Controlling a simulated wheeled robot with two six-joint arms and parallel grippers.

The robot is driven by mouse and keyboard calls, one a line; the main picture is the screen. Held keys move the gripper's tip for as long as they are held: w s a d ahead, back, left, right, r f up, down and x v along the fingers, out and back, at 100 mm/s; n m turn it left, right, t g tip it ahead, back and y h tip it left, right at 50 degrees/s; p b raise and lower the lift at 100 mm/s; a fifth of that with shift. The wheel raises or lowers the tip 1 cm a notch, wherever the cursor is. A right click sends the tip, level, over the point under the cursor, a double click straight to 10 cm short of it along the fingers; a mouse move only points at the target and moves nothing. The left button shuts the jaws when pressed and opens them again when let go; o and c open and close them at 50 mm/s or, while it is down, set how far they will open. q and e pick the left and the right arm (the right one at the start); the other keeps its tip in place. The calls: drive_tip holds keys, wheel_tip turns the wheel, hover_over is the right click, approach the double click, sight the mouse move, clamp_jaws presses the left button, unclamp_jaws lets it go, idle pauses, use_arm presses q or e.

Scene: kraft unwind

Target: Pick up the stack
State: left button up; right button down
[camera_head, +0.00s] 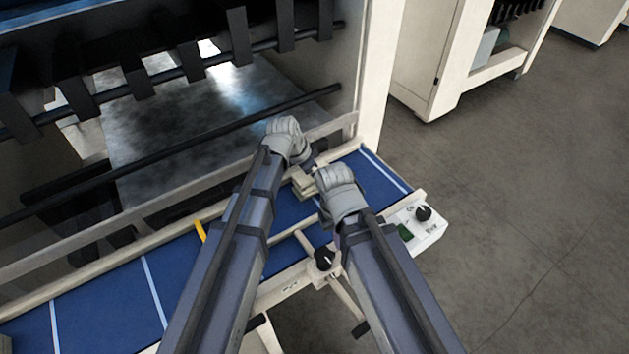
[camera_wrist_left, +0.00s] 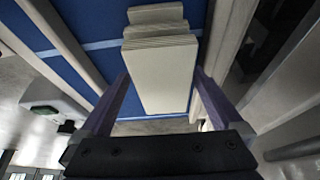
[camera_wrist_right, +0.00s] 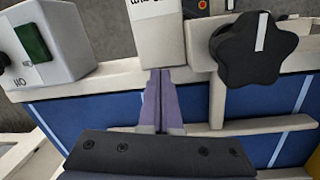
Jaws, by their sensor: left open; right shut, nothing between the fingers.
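The stack (camera_wrist_left: 165,75) is a pile of flat cream pieces with layered edges, lying on the blue belt (camera_wrist_left: 75,75). In the head view a small part of the stack (camera_head: 302,184) shows between my two hands. My left gripper (camera_wrist_left: 162,82) is open, with one finger on each side of the stack; I cannot tell whether they touch it. In the head view my left gripper (camera_head: 308,166) is mostly hidden by its wrist. My right gripper (camera_wrist_right: 158,75) is shut and empty above the belt, its tips close to a pale lettered block (camera_wrist_right: 160,42).
A control box (camera_head: 420,226) with a black knob and green switch stands at the belt's right end. Another black knob (camera_head: 325,258) sits on the front rail. The machine opening (camera_head: 185,115) with bars lies behind the belt. Open floor (camera_head: 530,200) is at right.

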use_arm(q)
drive_tip(key=c, duration=1.4)
